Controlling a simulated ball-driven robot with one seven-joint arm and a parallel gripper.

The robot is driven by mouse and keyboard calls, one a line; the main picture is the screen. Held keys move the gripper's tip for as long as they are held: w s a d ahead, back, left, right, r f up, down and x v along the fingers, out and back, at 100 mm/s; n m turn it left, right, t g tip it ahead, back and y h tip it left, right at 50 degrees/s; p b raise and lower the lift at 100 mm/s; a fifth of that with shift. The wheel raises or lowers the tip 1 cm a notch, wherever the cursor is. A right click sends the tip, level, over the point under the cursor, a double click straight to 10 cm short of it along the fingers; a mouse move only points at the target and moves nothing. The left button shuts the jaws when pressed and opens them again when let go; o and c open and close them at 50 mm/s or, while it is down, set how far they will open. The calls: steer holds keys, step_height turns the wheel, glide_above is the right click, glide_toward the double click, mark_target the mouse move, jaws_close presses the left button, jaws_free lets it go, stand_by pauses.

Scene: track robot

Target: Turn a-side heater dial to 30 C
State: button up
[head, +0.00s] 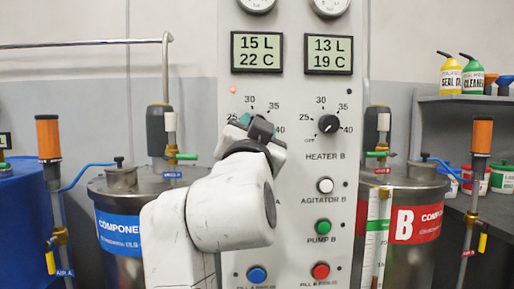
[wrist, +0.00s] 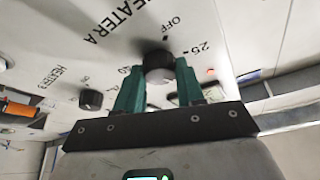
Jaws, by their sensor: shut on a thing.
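The a-side heater dial (wrist: 158,60) is a dark round knob with a pale grey face, on the white panel by the label HEATER A (wrist: 120,18). My gripper (wrist: 159,88) has its teal fingers on either side of the dial, shut on it. In the head view my gripper (head: 254,127) covers the dial; only 25, 30, 35 and 40 of its scale show. I cannot make out where the pointer stands. The left display (head: 257,53) reads 15 L and 22 C. A small orange lamp (head: 233,89) glows below it.
The heater B dial (head: 328,124) sits close by on the right, above the white agitator B button (head: 324,185) and green pump B button (head: 323,227). The right display (head: 328,54) reads 13 L, 19 C. Metal tanks with a blue label (head: 121,232) and red label (head: 414,224) flank the panel.

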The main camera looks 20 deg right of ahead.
steer(key=shift+w+m+g+b, duration=0.1)
steer(key=shift+m+g+b, duration=0.35)
steer(key=shift+m, duration=0.45)
steer(key=o, duration=1)
steer(key=shift+a, duration=0.1)
steer(key=v, duration=1)
steer(key=shift+s+a+f+p, duration=0.15)
steer(key=shift+s+f+p, duration=0.1)
steer(key=shift+f+p, duration=0.15)
